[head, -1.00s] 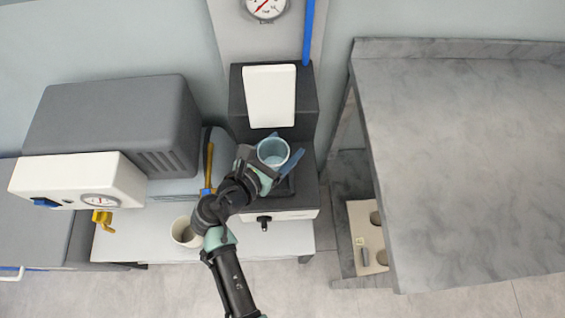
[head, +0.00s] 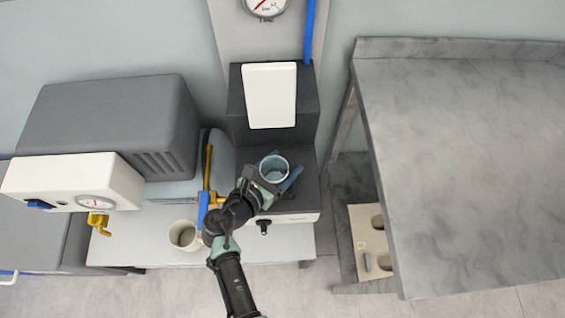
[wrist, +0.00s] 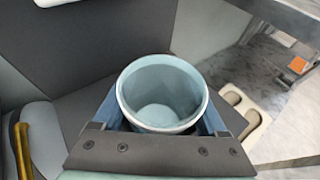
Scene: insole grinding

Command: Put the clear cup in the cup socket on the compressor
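The clear cup (head: 273,168) looks pale blue, upright and empty, and in the wrist view (wrist: 162,93) it sits between both blue fingers. My gripper (head: 276,174) is shut on the cup. It holds the cup over the front deck of the dark stepped machine with a white panel (head: 269,95), which seems to be the compressor. The cup socket is hidden beneath the cup and gripper. I cannot tell whether the cup's base touches the deck.
A cream mug (head: 184,236) stands on the white bench left of my arm. A yellow-and-blue valve pipe (head: 207,175) rises close beside my wrist. A grey box machine (head: 115,115) is at left. A grey table (head: 470,160) is at right, with a cream holed block (head: 371,242) beside its leg.

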